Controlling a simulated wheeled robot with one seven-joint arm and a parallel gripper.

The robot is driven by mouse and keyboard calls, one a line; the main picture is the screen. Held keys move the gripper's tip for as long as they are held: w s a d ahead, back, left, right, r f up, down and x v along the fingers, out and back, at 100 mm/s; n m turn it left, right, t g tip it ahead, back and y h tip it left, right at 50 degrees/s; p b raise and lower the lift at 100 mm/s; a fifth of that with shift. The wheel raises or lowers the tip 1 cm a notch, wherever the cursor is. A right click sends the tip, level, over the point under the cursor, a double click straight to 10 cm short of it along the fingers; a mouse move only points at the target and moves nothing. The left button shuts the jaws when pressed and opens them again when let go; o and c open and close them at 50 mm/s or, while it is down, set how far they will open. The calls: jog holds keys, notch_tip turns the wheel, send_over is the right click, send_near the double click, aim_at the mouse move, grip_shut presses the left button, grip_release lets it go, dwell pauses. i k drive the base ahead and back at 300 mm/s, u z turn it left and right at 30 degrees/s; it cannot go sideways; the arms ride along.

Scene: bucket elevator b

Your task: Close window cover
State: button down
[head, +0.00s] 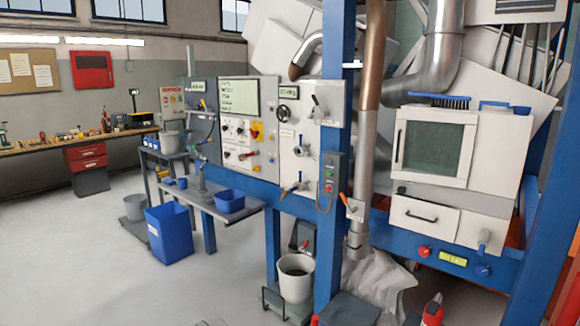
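The window cover (467,150) is a pale panel with a dark green glass pane, on the front of a light grey machine housing at the right of the head view. A dark vertical handle (397,146) runs along its left edge. The cover looks slightly askew to the housing, but I cannot tell how far it stands open. My gripper is not in view.
Below the cover is a drawer-like hatch (425,216) with a dark handle. A blue post (545,170) stands to the right, and a pipe (368,120) and blue column (333,90) to the left. A white bucket (295,280) stands below.

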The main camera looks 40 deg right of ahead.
aim_at(470, 121)
jog(key=z, duration=0.1)
jog(key=i, duration=2.15)
jog(key=z, duration=0.75)
jog(key=i, duration=1.2)
jog(key=z, duration=1.55)
jog(key=i, duration=0.85)
jog(key=z, duration=0.5)
